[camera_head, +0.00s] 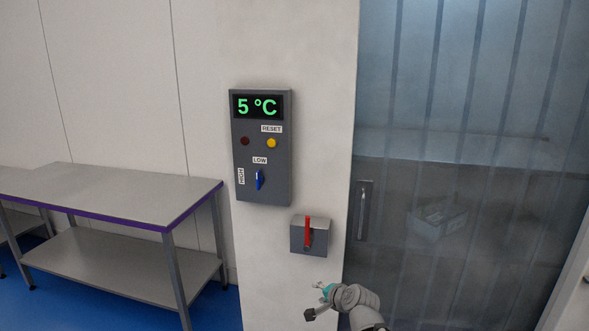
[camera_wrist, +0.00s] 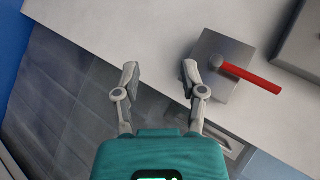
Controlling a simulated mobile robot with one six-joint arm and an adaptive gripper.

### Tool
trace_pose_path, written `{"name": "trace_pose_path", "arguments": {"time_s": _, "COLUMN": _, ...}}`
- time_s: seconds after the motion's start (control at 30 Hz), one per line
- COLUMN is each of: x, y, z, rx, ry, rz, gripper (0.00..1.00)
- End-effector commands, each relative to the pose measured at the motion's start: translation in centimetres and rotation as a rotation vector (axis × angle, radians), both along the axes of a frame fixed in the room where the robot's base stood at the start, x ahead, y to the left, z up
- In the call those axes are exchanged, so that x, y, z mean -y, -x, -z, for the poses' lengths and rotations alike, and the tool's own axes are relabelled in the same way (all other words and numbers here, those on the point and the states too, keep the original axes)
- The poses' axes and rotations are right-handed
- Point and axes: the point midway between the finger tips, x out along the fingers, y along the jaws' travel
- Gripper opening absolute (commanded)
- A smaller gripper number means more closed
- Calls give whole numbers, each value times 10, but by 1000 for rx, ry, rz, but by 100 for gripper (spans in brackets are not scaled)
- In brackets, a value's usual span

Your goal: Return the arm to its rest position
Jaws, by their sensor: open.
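My arm (camera_head: 357,300) reaches up from the bottom edge of the head view, below the grey switch box. My gripper (camera_wrist: 160,74) is open and empty in the wrist view, its two fingers apart with only wall and glass behind them. It also shows in the head view (camera_head: 319,301), small and partly turned away. The red lever (camera_head: 308,231) on the grey switch box (camera_head: 324,238) stands upright in the head view. In the wrist view the lever (camera_wrist: 252,77) lies to the right of the right finger, and the finger looks close to the box (camera_wrist: 213,52). I cannot tell whether they touch.
A glass door with a handle (camera_head: 363,211) stands right. A steel table (camera_head: 100,192) stands left.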

Motion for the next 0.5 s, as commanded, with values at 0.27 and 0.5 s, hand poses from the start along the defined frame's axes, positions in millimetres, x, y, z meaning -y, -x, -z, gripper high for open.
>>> {"name": "trace_pose_path", "arguments": {"time_s": 0.27, "x": 26, "y": 55, "z": 52, "rx": -196, "ry": 423, "rz": -330, "gripper": 54}}
{"name": "trace_pose_path", "arguments": {"time_s": 0.5, "x": 65, "y": 108, "z": 79, "rx": -412, "ry": 700, "rz": -606, "gripper": 54}}
